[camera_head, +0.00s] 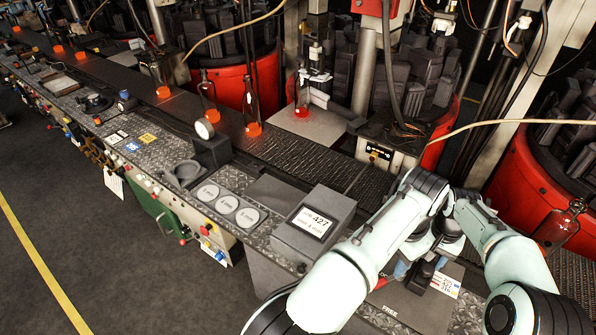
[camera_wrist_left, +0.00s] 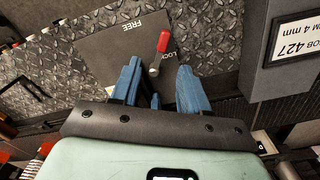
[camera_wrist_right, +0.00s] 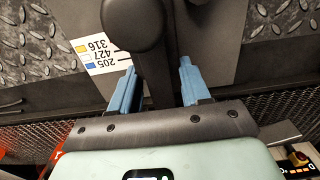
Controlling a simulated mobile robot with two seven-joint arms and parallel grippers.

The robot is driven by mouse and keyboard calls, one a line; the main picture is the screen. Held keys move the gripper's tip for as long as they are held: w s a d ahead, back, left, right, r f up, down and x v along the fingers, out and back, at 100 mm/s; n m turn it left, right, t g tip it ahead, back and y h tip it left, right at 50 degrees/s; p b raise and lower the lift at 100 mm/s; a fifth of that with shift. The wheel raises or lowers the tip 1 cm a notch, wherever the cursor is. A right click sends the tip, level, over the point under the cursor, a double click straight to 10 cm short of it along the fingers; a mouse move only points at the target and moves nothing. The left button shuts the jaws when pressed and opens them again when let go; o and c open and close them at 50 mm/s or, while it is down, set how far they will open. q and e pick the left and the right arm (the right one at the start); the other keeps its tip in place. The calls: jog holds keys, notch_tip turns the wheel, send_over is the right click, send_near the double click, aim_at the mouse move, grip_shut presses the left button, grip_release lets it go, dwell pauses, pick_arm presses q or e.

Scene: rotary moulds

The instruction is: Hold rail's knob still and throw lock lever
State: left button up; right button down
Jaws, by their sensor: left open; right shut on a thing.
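The lock lever (camera_wrist_left: 163,42) has a red handle on a short metal arm, on a grey plate (camera_wrist_left: 100,50) marked FREE and LOCK. Its handle lies between the two words, nearer LOCK. My left gripper (camera_wrist_left: 158,70) is open, its blue fingers either side of the lever's pivot end; contact cannot be told. In the head view the left gripper (camera_head: 401,269) is low over the plate, beside the red handle (camera_head: 383,283). The rail's dark round knob (camera_wrist_right: 134,25) is in the right wrist view.
A label (camera_wrist_right: 100,45) with 205, 427 and 316 lies beside the knob, partly hidden. A grey display box (camera_head: 314,222) reading 427 stands left of my arms. A bottle (camera_head: 558,228) stands at right. The dark conveyor (camera_head: 300,160) runs behind.

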pick_arm(q)
jog(key=w+a+n+t+h, duration=0.2)
jog(key=w+a+n, duration=0.3)
jog(key=w+n, duration=0.1)
jog(key=w+a+n+t+h, duration=0.1)
jog(key=w+a+n+h, duration=0.1)
jog(key=w+a+n, duration=0.3)
jog(key=w+a+n+t+h, duration=0.1)
jog(key=w+a+n+t, duration=0.1)
jog(key=w+a+n, duration=0.3)
jog(key=shift+w+r+n+t+h, duration=0.15)
jog(key=shift+w+n+h, duration=0.05)
jog(key=shift+w+n, duration=0.9)
jog(key=shift+w+r+n+t+h, duration=0.1)
jog(key=shift+w+n+t+h, duration=0.1)
jog(key=shift+w+n, duration=0.85)
jog(key=w+a+n+t+y, duration=0.1)
jog(key=w+a+n, duration=0.3)
jog(key=a, duration=0.5)
jog(key=shift+r+n+t, duration=0.35)
jog(key=shift+n+t, duration=0.5)
jog(key=shift+n, duration=0.5)
jog(key=shift+d, duration=0.1)
